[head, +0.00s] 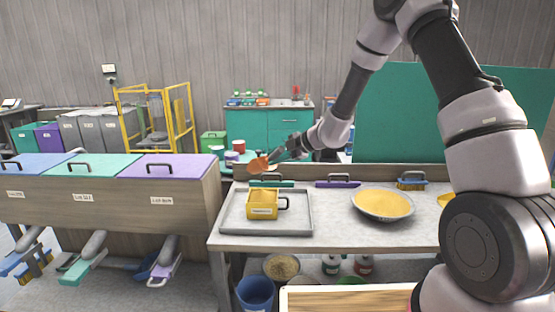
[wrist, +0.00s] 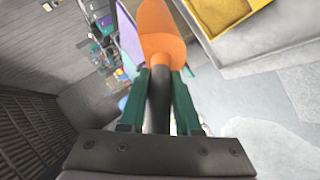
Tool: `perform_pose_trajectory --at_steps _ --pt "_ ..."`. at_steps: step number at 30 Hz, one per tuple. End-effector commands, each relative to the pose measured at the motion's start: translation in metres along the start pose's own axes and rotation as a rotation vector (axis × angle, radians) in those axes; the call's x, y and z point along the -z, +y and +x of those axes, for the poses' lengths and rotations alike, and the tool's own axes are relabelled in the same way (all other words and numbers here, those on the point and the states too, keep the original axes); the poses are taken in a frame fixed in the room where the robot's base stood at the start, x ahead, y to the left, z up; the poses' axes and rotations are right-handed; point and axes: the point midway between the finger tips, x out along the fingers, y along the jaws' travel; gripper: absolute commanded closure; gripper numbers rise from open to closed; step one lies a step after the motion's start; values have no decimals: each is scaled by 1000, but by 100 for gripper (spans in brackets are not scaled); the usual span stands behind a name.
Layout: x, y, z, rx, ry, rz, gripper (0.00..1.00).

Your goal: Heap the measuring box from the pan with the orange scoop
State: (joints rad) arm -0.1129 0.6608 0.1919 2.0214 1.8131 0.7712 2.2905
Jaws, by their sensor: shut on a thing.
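The orange scoop (head: 258,165) is held in the air above the left part of the table. My gripper (head: 290,150) is shut on its dark handle. In the wrist view my gripper (wrist: 160,85) has its green fingers on both sides of the handle, and the orange scoop (wrist: 160,30) points away from it. The yellow measuring box (head: 263,210) stands in a grey tray (head: 305,230) below the scoop. Yellow powder shows inside the box, also in the wrist view (wrist: 220,12); its exact level is unclear. The pan (head: 383,216) of yellow powder sits on the table to the right.
Purple and green tools (head: 338,183) lie along the table's back edge, with a blue brush (head: 411,184) at the back right. Lidded bins (head: 170,167) stand left of the table. Bare table (head: 333,222) lies between tray and pan.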

Motion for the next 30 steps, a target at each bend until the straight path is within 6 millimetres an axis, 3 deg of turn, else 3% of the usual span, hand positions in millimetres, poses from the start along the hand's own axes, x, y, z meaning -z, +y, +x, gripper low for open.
perform_pose_trajectory --at_steps 15,30 --pt "9 18 -12 -407 90 -187 100" --pt "10 20 -13 -431 95 -203 100"
